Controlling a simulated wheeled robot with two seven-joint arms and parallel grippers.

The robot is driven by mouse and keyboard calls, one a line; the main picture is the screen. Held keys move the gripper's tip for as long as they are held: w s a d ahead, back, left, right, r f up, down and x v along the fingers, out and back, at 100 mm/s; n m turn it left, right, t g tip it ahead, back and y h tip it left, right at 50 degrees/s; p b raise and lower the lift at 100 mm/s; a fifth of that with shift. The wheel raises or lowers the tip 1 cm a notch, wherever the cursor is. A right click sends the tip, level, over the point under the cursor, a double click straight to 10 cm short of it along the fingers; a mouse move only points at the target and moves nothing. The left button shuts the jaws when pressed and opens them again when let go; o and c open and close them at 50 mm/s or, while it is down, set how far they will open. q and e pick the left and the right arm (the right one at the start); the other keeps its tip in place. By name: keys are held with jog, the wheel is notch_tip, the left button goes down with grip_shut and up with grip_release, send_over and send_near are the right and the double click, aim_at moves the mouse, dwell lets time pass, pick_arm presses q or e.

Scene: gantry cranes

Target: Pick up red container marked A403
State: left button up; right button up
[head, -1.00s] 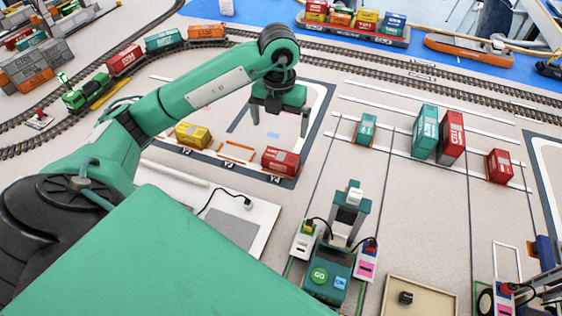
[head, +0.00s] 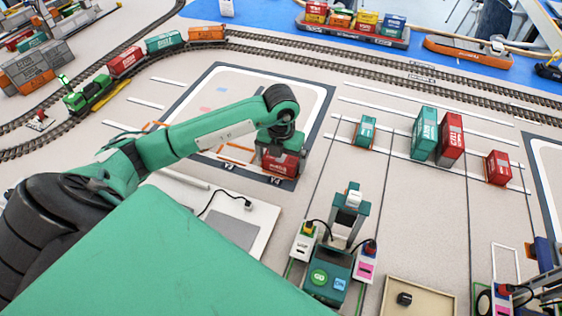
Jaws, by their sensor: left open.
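A small red container (head: 283,167) stands at the right end of a row of marked slots by the dark-bordered bay; its marking is too small to read. My left gripper (head: 279,157) is over it, fingers pointing down, open, with the container between or just behind the fingers. I cannot tell whether the fingers touch it. The gripper body hides the container's top. Other red containers are a tall one (head: 451,138) beside a green one, and a small one (head: 498,168) further right. My right gripper is not in view.
A green-and-grey crane model (head: 347,215) with a control box (head: 328,272) stands in front. A small green container (head: 366,130) and a tall green one (head: 424,133) stand on the lanes. Railway tracks and a train (head: 88,94) run behind. Floor between lanes is clear.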

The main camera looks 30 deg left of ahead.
pick_arm(q)
jog(key=c, duration=1.1)
jog(key=shift+r, duration=0.15)
